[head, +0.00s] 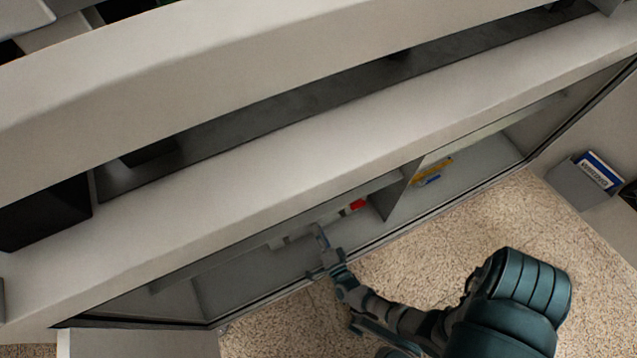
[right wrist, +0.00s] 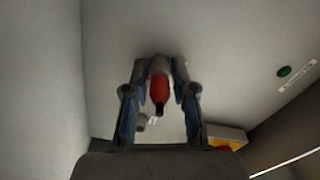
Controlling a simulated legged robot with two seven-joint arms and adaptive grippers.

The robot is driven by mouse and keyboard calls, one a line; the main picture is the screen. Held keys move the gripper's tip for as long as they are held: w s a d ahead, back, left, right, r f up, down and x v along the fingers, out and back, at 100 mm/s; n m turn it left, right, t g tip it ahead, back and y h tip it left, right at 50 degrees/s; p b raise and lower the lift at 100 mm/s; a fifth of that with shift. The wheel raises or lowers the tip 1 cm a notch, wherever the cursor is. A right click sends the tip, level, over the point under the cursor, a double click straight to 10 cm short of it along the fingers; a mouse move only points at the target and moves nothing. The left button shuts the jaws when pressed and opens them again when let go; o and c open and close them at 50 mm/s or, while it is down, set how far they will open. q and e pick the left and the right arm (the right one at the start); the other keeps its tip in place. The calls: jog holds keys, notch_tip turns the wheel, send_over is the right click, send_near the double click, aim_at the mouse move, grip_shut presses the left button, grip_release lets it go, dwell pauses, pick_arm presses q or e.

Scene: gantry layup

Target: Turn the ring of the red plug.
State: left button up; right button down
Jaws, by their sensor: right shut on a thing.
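The red plug (right wrist: 159,88) shows in the right wrist view, a red body with a dark end pointing toward the camera. My right gripper (right wrist: 160,70) has its two blue-grey fingers on either side of the plug and is shut on it. The plug's ring is not clearly visible between the fingertips. In the head view my right gripper (head: 319,236) reaches into the open front of the long grey cabinet (head: 300,165). A small red thing (head: 357,205) shows to its upper right; I cannot tell whether it is the same plug. My left gripper is not in view.
A dark divider (head: 402,190) separates the compartments. Yellow and blue items (head: 433,171) lie right of it. In the right wrist view a yellow thing (right wrist: 228,134) and a green round button (right wrist: 284,71) show.

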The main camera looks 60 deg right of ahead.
jog(key=shift+a+f, duration=0.2)
jog(key=shift+a, duration=0.05)
jog(key=c, duration=1)
grip_release()
jog(key=shift+c, duration=0.2)
jog(key=shift+o, duration=0.7)
jog(key=shift+d, duration=0.1)
jog(key=shift+r, duration=0.1)
